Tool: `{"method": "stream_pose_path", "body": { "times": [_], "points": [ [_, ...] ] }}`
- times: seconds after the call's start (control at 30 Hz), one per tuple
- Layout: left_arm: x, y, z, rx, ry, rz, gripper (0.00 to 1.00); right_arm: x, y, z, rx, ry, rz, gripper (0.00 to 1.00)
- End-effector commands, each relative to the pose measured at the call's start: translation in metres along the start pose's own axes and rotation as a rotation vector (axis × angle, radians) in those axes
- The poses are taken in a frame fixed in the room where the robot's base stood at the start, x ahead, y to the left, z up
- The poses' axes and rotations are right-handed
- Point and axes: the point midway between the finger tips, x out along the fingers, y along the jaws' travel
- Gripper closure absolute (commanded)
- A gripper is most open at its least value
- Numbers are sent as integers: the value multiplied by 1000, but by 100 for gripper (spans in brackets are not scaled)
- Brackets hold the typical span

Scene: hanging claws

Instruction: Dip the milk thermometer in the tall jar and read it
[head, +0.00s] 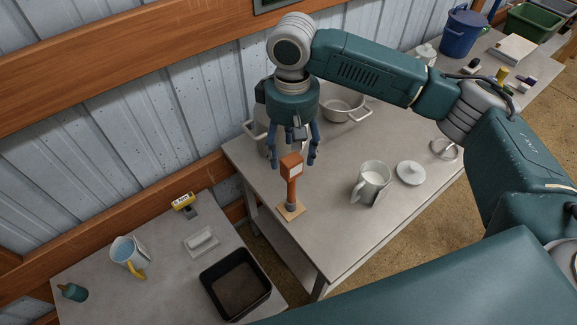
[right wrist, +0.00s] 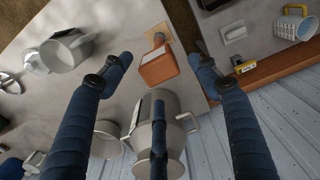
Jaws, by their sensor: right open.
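The orange milk thermometer (head: 291,168), with a pale square face, stands upright on a small wooden base (head: 290,210) near the table's left edge. Its orange head (right wrist: 160,68) shows between the spread fingertips in the right wrist view. My right gripper (head: 294,158) is open and empty, pointing down just behind the thermometer's head. A tall grey metal vessel with a handle (right wrist: 165,115) stands beyond it, mostly hidden by the gripper in the head view. A grey jug (head: 372,183) with white milk inside stands to the right. I cannot tell which is the tall jar. My left gripper is out of view.
A white lid (head: 411,173) lies beside the jug, and a pan (head: 343,108) stands behind. The lower left table holds a black tray (head: 235,283), a blue-filled cup (head: 128,252) and a yellow-topped device (head: 184,203). The table front is clear.

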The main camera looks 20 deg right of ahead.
Motion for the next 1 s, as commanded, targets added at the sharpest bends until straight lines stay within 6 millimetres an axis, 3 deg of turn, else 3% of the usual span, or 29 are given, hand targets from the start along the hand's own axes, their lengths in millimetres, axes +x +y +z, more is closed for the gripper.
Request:
{"method": "stream_pose_path", "body": {
  "times": [0.2, 0.4, 0.73, 1.0],
  "points": [
    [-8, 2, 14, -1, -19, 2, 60, 34, 0, 2, 0, -6, 0, 39],
    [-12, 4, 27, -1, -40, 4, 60, 51, 1, 1, 0, -3, 1, 39],
    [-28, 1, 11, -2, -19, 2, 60, 94, 1, 0, 0, -5, 1, 39],
    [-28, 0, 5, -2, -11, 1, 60, 102, 2, -1, -1, -2, 1, 39]
  ]
}}
